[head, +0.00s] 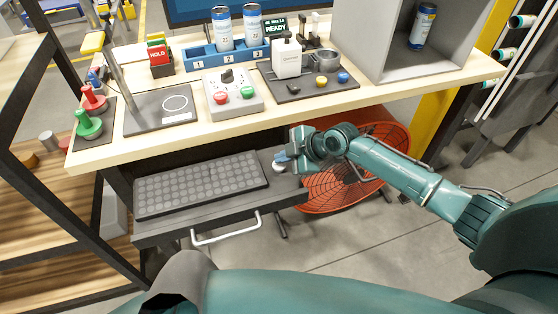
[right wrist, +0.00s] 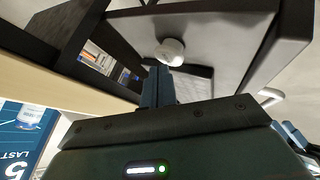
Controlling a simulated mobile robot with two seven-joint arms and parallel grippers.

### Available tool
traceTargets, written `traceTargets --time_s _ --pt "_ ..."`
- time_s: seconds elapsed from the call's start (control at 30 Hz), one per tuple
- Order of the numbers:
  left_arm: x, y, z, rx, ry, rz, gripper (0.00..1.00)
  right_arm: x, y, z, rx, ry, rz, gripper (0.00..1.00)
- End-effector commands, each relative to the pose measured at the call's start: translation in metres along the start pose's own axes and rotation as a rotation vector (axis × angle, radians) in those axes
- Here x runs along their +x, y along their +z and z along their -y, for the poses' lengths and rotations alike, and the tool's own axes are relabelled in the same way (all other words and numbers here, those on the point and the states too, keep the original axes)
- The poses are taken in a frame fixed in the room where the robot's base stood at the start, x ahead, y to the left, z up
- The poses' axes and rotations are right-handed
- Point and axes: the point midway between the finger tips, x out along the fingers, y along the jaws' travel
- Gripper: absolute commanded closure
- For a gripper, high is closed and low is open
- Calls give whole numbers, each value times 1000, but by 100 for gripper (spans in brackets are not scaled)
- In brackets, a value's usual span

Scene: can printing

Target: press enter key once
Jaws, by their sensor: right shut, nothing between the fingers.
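A dark grey keyboard (head: 200,184) lies on the pulled-out drawer tray (head: 235,222) below the workbench. Its keys are too small to tell the enter key apart. My right gripper (head: 278,158) is shut and empty, just right of the keyboard's right end, over the right part of the tray. A white mouse (head: 278,168) sits on the tray right by the fingertips; whether they touch I cannot tell. In the right wrist view the shut fingers (right wrist: 158,85) point toward the white mouse (right wrist: 170,52), with a dark edge, perhaps the keyboard, beyond. My left gripper is out of view.
The workbench top (head: 200,138) overhangs the tray's back. It carries a control box (head: 232,94), a blue can rack (head: 227,57), a small press (head: 288,58) and stamps (head: 89,124). The tray has a front handle (head: 227,231).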

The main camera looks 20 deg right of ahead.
Motion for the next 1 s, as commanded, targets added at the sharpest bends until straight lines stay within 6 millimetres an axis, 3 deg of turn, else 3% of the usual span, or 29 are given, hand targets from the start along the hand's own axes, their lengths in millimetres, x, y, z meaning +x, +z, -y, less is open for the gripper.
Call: traceTargets --time_s 0.47,1.0 --pt "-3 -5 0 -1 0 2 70 -6 -4 -5 -1 3 -1 100" --pt "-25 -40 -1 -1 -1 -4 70 -40 -29 -30 -1 2 -1 100"
